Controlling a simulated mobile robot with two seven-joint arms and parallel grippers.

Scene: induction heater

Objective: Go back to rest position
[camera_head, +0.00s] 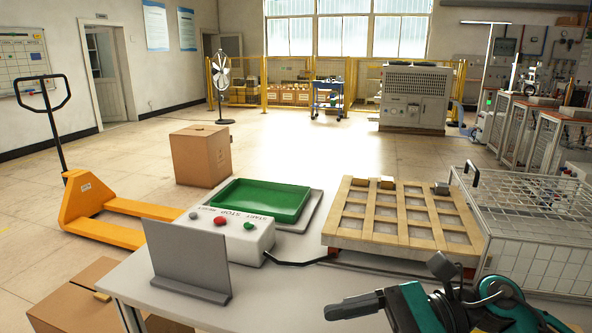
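My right arm, teal and black, comes in at the bottom right over the front of the white table (190,306). Its dark left end (355,305) may be the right gripper; its fingers cannot be made out, so I cannot tell if it is open or shut. I see nothing held there. My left gripper is not in view. A white control box (222,247) with red and green buttons stands on the table, apart from the arm. A green tray (262,183) lies behind it, and a wooden slatted frame (405,241) lies right of the tray.
A wire basket (545,262) stands at the right, close to my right arm. A grey upright plate (190,258) stands at the front left. Cardboard boxes (200,155) and an orange pallet truck (90,205) are on the floor to the left.

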